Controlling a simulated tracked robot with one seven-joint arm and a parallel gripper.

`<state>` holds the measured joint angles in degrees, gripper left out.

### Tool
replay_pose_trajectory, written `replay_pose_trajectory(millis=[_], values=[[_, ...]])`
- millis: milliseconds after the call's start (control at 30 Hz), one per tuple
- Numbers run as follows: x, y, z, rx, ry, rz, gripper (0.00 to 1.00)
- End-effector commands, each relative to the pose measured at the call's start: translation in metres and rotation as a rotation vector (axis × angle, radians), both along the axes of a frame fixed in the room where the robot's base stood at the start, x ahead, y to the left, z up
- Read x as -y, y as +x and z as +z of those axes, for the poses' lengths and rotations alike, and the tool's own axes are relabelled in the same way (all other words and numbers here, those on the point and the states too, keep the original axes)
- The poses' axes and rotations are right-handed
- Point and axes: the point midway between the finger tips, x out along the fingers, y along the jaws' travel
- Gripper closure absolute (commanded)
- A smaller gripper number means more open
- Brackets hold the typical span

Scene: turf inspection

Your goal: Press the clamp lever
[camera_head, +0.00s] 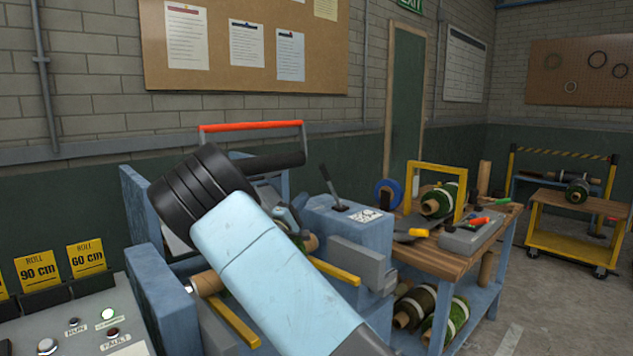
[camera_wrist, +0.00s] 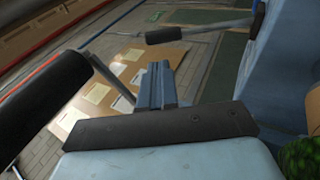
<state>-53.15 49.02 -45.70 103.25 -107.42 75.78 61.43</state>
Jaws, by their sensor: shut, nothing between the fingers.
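In the head view, a metal lever with a black grip (camera_head: 326,173) stands tilted on a blue housing (camera_head: 350,225) beside a small white label plate. A larger black handle (camera_head: 275,162) sits at the left under a red bar. I cannot tell for sure which is the clamp lever. The wrist view shows a black grip on a thin rod (camera_wrist: 165,35) at the top, and a thick black cylinder on a metal rod (camera_wrist: 45,100) at the left. My gripper (camera_wrist: 155,70) is shut and empty between them, apart from both grips. My arm mostly hides it in the head view.
A red bar (camera_head: 250,126) crosses above the machine. Yellow rails (camera_head: 334,271) run along its front. A control panel (camera_head: 75,315) is at the lower left. A wooden bench (camera_head: 440,260) with green rolls and tools stands to the right.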

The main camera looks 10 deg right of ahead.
Motion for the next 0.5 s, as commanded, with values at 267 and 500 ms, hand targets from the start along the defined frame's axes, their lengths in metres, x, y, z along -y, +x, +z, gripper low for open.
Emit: replay_pose_trajectory(millis=[267, 500], values=[[-0.0024, 0.001, 0.0002, 0.002, -0.007, 0.006, 1.0], [0.0017, 0.0047, 0.0032, 0.003, -0.007, 0.005, 1.0]])
